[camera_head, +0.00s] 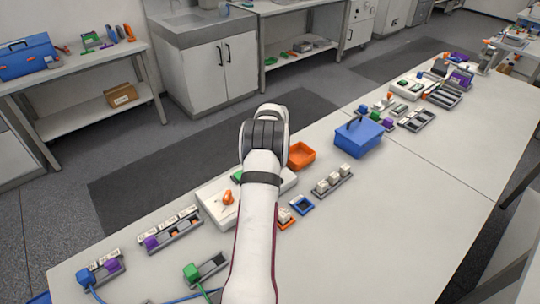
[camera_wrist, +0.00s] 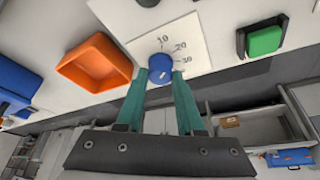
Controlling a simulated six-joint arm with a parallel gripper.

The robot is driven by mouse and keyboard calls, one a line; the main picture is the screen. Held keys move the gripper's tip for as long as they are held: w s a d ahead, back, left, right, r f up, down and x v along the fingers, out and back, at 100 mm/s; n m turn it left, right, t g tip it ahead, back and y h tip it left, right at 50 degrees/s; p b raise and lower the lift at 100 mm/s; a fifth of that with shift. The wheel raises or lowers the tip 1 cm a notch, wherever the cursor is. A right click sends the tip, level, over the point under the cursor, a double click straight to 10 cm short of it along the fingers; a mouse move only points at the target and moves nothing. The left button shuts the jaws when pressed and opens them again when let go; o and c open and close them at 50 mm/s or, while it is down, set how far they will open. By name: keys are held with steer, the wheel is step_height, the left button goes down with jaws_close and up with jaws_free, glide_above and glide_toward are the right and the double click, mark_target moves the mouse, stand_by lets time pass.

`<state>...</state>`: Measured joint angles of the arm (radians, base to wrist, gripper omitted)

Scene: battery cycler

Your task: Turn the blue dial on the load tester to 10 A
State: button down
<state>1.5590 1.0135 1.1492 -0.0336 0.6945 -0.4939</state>
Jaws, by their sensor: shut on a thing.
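The blue dial (camera_wrist: 158,64) sits on a pale scale plate (camera_wrist: 194,50) marked 10, 20 and 30 in the wrist view. The teal fingers of my gripper (camera_wrist: 161,76) are shut on the dial, one on each side. A small light mark shows on the dial, but I cannot tell which number it points to. In the head view, my arm hides the dial and part of the white load tester (camera_head: 212,205). A green switch (camera_wrist: 264,41) in a black frame is to the right of the dial in the wrist view.
An orange tray (camera_wrist: 70,70) lies left of the dial in the wrist view, and also shows in the head view (camera_head: 309,156). An orange lever (camera_head: 228,198) stands on the tester. The table's front right is clear.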

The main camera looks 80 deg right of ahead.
steer(key=shift+s+n+t, duration=0.15)
steer(key=shift+n+t, duration=0.55)
steer(key=shift+n, duration=1.1)
steer(key=shift+y, duration=0.3)
steer(key=c, duration=0.5)
jaws_free()
steer(key=shift+c, duration=0.2)
steer(key=v, duration=1.5)
steer(key=shift+r, duration=0.35)
steer(key=shift+a, duration=0.1)
